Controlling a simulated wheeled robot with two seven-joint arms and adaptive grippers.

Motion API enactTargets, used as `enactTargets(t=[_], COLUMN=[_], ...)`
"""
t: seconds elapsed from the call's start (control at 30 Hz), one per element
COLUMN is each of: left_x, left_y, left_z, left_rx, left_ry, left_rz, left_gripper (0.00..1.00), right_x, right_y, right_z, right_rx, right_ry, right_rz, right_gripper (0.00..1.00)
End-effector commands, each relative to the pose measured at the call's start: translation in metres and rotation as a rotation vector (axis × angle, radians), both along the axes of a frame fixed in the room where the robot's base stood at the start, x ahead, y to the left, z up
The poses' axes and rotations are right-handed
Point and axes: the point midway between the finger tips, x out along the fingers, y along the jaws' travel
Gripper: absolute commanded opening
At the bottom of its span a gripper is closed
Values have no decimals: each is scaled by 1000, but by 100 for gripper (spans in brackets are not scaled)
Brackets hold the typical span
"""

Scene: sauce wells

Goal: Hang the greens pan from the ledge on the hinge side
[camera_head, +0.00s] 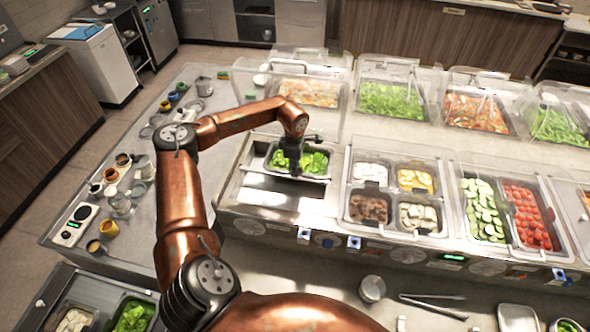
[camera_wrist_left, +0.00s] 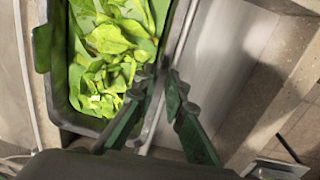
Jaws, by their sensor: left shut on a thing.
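The greens pan (camera_head: 320,178) is a dark rectangular pan of green leaves at the left end of the serving counter, over an opening. I cannot tell whether it rests in the opening or hangs above it. My left gripper (camera_head: 293,168) reaches down at its near part. In the left wrist view the fingers (camera_wrist_left: 163,82) are shut on the rim of the pan (camera_wrist_left: 56,95), with leaves on one side and a pale metal surface on the other. The hinge-side ledge cannot be made out clearly. My right gripper is out of view.
Clear covers (camera_head: 395,72) stand over the back row of food. Pans of mushrooms (camera_head: 368,208), cucumber (camera_head: 483,210) and tomatoes (camera_head: 530,220) lie to the right. Another pan of greens (camera_head: 132,317) is at lower left. Cups and jars crowd the left worktop (camera_head: 72,190).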

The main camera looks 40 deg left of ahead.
Motion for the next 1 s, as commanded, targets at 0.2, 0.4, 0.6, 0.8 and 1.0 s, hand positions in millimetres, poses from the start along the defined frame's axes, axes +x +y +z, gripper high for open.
enactTargets(t=[0.2,0.4,0.6,0.8,1.0], left_x=[-1,-2,-3,-2,-1], left_y=[-1,-2,-2,-1,-1], left_z=[-5,-7,-8,-7,-6], left_rx=[-1,-1,-1,-1,0], left_ry=[3,6,8,6,4], left_rz=[-1,-2,-3,-2,-1], left_gripper=[0,12,26,32,32], right_x=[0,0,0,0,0], right_y=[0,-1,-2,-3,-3], right_z=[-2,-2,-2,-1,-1], right_rx=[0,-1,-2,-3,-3], right_ry=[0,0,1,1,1], right_rz=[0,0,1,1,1], right_gripper=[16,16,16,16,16])
